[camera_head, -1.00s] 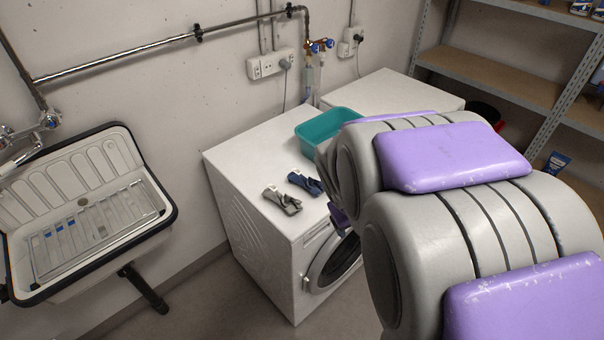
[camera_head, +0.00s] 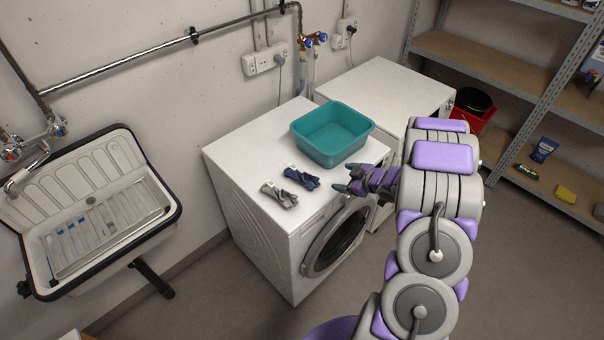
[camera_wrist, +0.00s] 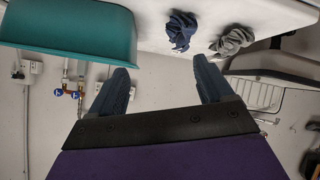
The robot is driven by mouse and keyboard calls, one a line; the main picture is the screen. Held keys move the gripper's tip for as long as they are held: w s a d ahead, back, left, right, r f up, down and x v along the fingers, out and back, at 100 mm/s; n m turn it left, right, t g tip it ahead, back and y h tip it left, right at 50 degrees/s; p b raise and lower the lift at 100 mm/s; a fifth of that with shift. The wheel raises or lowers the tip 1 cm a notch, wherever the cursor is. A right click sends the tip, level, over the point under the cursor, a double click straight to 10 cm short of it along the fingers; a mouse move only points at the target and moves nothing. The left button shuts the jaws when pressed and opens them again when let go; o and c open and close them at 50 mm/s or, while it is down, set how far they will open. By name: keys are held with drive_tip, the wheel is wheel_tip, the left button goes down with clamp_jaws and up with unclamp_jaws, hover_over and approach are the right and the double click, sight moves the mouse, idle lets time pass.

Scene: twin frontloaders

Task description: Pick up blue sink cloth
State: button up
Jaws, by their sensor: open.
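The blue cloth (camera_head: 302,178) lies crumpled on top of the left white washing machine (camera_head: 246,160), near its front edge. It also shows in the wrist view (camera_wrist: 181,31), near the top middle. A grey cloth (camera_head: 279,194) lies beside it, to its left in the head view. My gripper (camera_head: 345,188) is in front of the machine's front edge, to the right of the blue cloth and apart from it. In the wrist view its two fingers (camera_wrist: 160,86) are spread with nothing between them.
A teal basin (camera_head: 332,134) stands behind the cloths on the left machine. A second white machine (camera_head: 386,87) stands to the right. A sink (camera_head: 100,215) hangs on the wall at left. Shelves (camera_head: 490,66) with a red bucket (camera_head: 474,113) are at right. The floor between is mostly clear.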

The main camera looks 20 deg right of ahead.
sight(304, 176)
drive_tip(key=w+a+f, duration=0.3)
drive_tip(key=w, duration=0.1)
drive_tip(key=w+a+f+y+b, duration=0.1)
drive_tip(key=w+a+f, duration=0.1)
drive_tip(key=w+a, duration=0.1)
drive_tip(key=w+a+f+y+b, duration=0.1)
drive_tip(key=w+a+f, duration=0.2)
drive_tip(key=w, duration=0.2)
drive_tip(key=shift+w+a+f, duration=0.1)
drive_tip(key=shift+w+f, duration=0.15)
drive_tip(key=shift+f, duration=0.1)
drive_tip(key=shift+r+t, duration=0.1)
drive_tip(key=shift+t, duration=0.2)
drive_tip(key=shift+c, duration=0.5)
drive_tip(key=c, duration=1.1)
drive_tip(key=shift+o, duration=0.2)
drive_tip(key=shift+r, duration=0.1)
